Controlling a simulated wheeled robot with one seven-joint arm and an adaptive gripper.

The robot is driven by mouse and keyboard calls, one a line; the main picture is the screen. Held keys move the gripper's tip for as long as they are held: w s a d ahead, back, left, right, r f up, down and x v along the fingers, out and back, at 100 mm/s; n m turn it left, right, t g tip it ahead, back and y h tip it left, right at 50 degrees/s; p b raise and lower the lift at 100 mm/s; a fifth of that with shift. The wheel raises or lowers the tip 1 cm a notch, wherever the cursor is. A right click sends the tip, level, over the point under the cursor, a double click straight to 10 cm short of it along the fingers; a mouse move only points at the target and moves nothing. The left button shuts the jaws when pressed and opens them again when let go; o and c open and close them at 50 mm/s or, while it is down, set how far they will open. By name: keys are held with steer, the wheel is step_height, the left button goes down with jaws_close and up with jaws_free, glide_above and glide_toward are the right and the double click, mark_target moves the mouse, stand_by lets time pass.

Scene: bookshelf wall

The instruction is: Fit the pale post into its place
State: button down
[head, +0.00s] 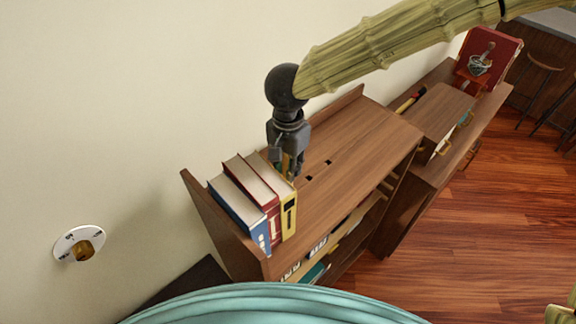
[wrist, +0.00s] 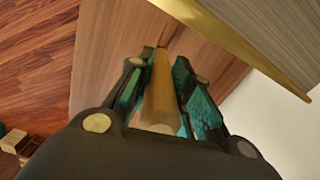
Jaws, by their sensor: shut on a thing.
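My gripper (head: 288,170) is low over the bookcase top, right behind the row of books. In the wrist view, my gripper (wrist: 160,85) is shut on a tan post (wrist: 160,90), which lies between its teal finger pads and points away from the palm. The post's far end is close to the brown wood surface; I cannot tell whether it touches. In the head view the post is mostly hidden by the fingers. Two small dark holes show in the bookcase top (head: 365,135): one hole (head: 327,162) farther right, another hole (head: 308,178) nearer the books.
A blue book (head: 238,205), a red book (head: 258,190) and a yellow book (head: 287,205) stand at the bookcase's left end, close to my gripper. A lower cabinet (head: 440,112) with a red book (head: 490,55) stands beyond. A round dial (head: 70,240) is on the wall.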

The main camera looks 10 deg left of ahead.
steer(key=shift+f, duration=1.45)
stand_by(3.3)
steer(key=c, duration=1.2)
jaws_free()
step_height(320, 180, up, 12)
steer(key=shift+w, duration=0.15)
steer(key=shift+f, duration=0.1)
